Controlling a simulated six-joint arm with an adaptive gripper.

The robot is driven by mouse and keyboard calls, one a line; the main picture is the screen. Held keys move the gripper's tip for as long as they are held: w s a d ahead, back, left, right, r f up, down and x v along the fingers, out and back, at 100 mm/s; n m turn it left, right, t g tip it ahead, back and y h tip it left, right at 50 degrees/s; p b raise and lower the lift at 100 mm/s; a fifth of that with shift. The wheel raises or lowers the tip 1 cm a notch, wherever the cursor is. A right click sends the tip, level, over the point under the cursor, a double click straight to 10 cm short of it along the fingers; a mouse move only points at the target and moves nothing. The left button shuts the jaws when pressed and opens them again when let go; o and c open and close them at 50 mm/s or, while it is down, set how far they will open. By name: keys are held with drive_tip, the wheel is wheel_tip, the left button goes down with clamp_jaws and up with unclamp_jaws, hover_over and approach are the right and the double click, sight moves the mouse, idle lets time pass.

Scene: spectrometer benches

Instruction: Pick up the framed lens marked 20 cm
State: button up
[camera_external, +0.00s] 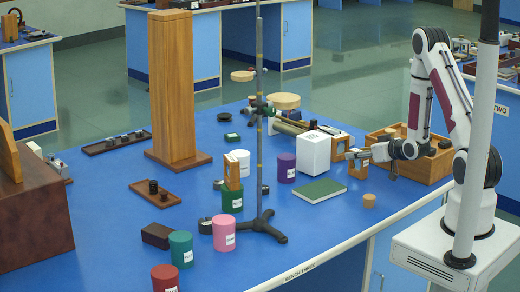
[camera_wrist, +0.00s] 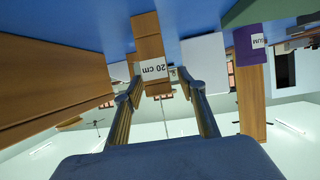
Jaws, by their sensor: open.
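The framed lens marked 20 cm (camera_wrist: 147,42) is a wooden frame with a white label, upside down in the wrist view. The label reads "20 cm" and lies in line with the space between my fingers. In the external view a small wooden frame with a pale label (camera_external: 358,170) stands on the blue bench at my fingertips, partly covered by them. My gripper (camera_external: 366,154) is open, its fingers reaching toward the frame from the right. In the wrist view my gripper (camera_wrist: 160,88) shows one finger on each side of the label. I cannot tell whether they touch the frame.
A wooden tray (camera_external: 438,167) stands close on the right, under my wrist. A white box (camera_external: 315,154), a green book (camera_external: 320,191) and a small cork-like cylinder (camera_external: 369,201) are near the frame. A purple cylinder (camera_external: 286,170) and a tall stand (camera_external: 259,150) are farther left.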

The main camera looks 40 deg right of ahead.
drive_tip(key=shift+x, duration=2.55)
drive_tip(key=shift+s+f, duration=0.1)
clamp_jaws()
